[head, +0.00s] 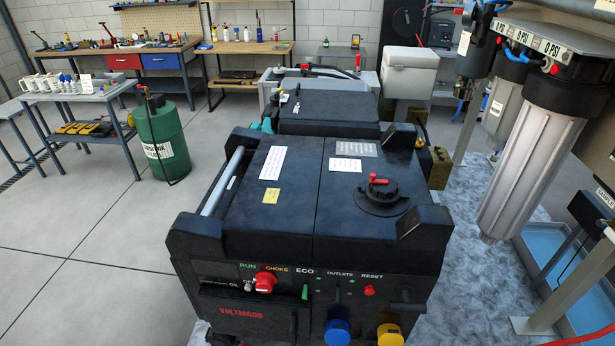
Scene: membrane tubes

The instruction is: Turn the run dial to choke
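A black generator (290,215) stands in the middle of the head view, with its control panel facing me. The red run dial (265,282) is at the upper left of this panel. The labels RUN (247,266) and CHOKE (277,269) sit just above it, RUN to the left and CHOKE to the right. A small pale part shows at the dial's left side. I cannot tell exactly which mark the dial points to. Nothing touches the dial. Neither of my grippers shows in the head view.
Right of the dial are a green switch (305,292), a red reset button (369,290), and blue (337,333) and yellow (389,334) outlets. A large filter housing (530,150) hangs at the right. A green drum (163,140) stands back left.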

